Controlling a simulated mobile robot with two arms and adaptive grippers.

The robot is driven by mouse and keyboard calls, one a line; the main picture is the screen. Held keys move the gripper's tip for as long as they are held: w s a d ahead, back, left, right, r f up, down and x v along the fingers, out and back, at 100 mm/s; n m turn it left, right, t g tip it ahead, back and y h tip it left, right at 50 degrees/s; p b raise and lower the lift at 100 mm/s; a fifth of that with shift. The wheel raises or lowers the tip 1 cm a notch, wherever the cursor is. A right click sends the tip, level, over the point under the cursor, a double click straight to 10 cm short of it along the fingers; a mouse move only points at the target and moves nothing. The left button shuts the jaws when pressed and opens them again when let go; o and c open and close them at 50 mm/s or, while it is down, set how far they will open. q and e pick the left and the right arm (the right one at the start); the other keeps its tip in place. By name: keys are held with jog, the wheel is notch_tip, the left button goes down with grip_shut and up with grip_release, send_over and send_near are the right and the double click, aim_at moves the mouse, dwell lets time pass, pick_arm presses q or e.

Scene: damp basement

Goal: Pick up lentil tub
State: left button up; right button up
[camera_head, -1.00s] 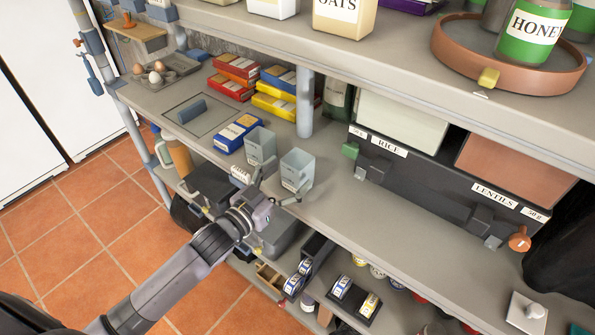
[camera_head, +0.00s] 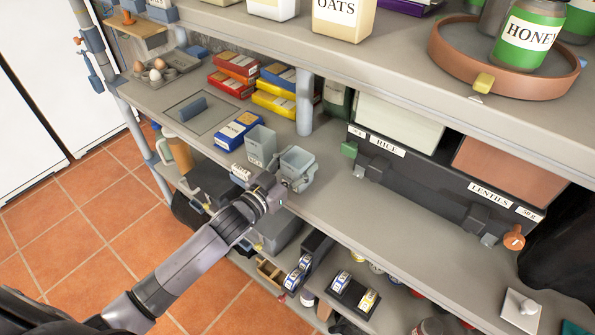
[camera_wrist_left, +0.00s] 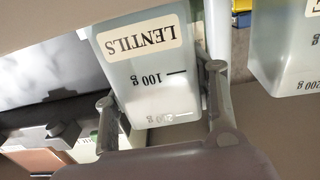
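The lentil tub (camera_head: 297,160) is a pale, translucent open-topped tub standing on the middle shelf (camera_head: 345,205). In the left wrist view the tub (camera_wrist_left: 150,75) shows its LENTILS label and gram marks upside down. My left gripper (camera_head: 290,183) is at the tub's near side. In the left wrist view its two fingers (camera_wrist_left: 160,88) are spread wide, one at each side of the tub. They are very near its walls; firm contact cannot be made out. My right gripper is not in view.
A similar tub (camera_head: 260,146) stands close left of the lentil tub, with a blue-and-white box (camera_head: 238,131) beyond it. A post (camera_head: 304,105) rises behind. A dark dispenser with RICE (camera_head: 387,146) and LENTILS labels stands right. The upper shelf (camera_head: 400,60) overhangs the back.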

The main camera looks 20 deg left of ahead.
pick_arm(q)
jog(key=c, duration=0.5)
jog(key=shift+c, duration=0.2)
jog(key=shift+r, duration=0.15)
